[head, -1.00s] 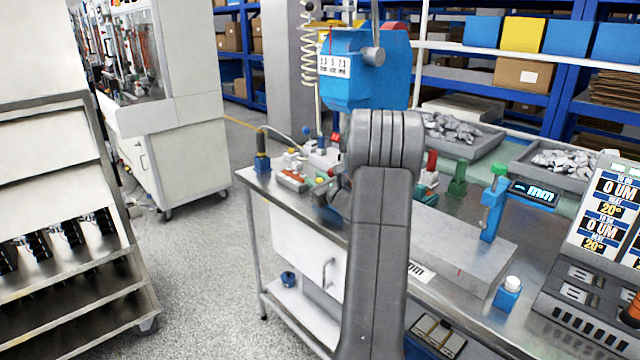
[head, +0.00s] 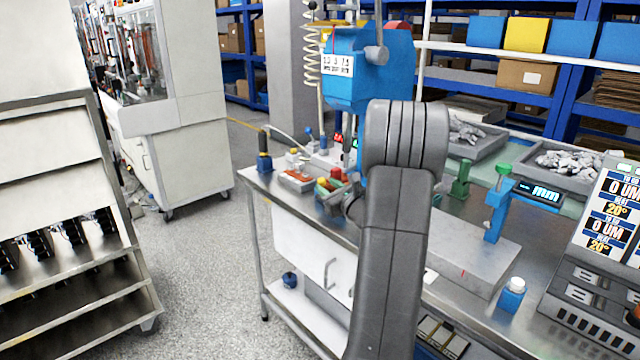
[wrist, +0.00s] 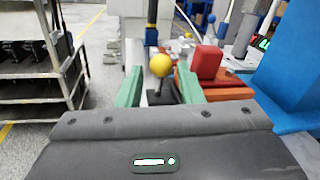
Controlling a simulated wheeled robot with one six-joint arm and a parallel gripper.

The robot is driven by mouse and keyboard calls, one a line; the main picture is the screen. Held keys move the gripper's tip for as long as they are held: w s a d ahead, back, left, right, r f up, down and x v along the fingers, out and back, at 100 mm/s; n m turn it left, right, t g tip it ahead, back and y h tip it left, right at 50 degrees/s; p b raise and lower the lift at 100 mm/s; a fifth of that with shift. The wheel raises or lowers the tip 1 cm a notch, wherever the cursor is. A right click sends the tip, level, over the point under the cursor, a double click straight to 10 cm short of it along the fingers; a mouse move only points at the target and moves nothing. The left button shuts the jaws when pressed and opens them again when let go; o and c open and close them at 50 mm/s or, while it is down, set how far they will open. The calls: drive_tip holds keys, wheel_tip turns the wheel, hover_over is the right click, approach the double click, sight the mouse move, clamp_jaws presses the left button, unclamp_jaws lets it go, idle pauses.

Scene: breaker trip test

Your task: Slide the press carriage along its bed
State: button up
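My gripper (wrist: 161,82) is open in the wrist view, with one green finger on each side of a yellow ball knob (wrist: 160,65). The knob stands on a short dark stem and base. I cannot tell whether either finger touches it. Just right of it is a red block (wrist: 207,62) on an orange-red base (wrist: 222,94). I cannot tell for sure which part is the press carriage or its bed. In the head view my arm covers much of this spot; small red and yellow parts (head: 336,173) show left of it.
A tall blue machine (head: 365,75) stands behind my arm; blue bodywork (wrist: 290,65) is close on the right in the wrist view. A grey plate with a blue stand (head: 496,208), a white-capped bottle (head: 512,294) and a control panel (head: 608,220) are to the right. Floor (head: 215,260) is open at left.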

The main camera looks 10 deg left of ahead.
drive_tip(key=v, duration=0.7)
drive_tip(key=shift+s, duration=0.2)
drive_tip(key=shift+d, duration=0.1)
drive_tip(key=p+x, duration=0.1)
drive_tip(key=x, duration=1.2)
drive_tip(key=shift+w+d, duration=0.15)
